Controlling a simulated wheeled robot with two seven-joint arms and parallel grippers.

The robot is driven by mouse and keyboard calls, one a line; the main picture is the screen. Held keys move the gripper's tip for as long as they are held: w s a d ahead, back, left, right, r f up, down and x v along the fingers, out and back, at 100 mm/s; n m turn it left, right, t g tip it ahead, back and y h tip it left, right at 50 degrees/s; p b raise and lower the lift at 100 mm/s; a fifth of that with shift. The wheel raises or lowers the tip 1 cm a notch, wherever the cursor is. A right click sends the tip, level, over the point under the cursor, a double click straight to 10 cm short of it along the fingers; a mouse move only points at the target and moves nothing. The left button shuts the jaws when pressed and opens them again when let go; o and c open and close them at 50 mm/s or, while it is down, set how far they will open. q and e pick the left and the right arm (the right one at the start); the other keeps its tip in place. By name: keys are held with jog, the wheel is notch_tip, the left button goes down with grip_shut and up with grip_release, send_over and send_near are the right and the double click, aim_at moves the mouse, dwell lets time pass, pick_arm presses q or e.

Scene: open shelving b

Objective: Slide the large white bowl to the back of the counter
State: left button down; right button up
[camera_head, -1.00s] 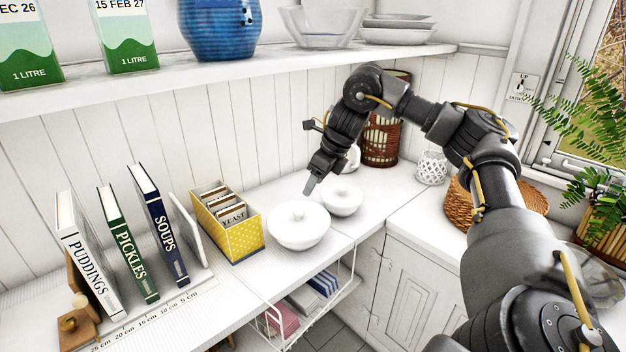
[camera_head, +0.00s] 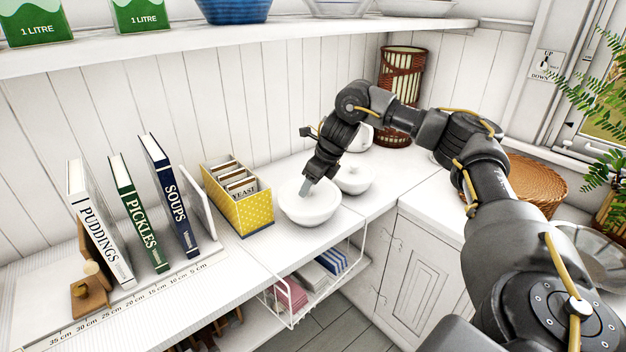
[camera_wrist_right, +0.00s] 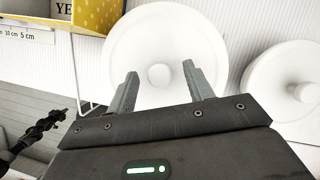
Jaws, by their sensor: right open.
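The large white bowl (camera_head: 312,214) stands on the counter (camera_head: 235,262), right of the yellow recipe box. It is round and shows a central knob in the right wrist view (camera_wrist_right: 125,50). My right gripper (camera_head: 305,191) is over the bowl, pointing down, its fingertips at the top of it in the head view. In the right wrist view its two fingers (camera_wrist_right: 160,78) are apart, one each side of the knob, with nothing gripped. Whether they touch the bowl is unclear. A small dark jointed part at the lower left of the wrist view may be my left arm.
A smaller white lidded bowl (camera_head: 356,183) stands close behind and right. The yellow box (camera_head: 255,217) is close on the left. Upright books (camera_head: 176,205) stand further left. A brown wicker holder (camera_head: 402,90) is in the back corner. A shelf (camera_head: 200,40) overhangs the back.

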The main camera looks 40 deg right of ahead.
jog(key=shift+c, duration=1.4)
jog(key=c, duration=0.8)
pick_arm(q)
jog(key=shift+w+a, duration=0.1)
jog(key=shift+w, duration=0.3)
jog(key=shift+s, duration=0.1)
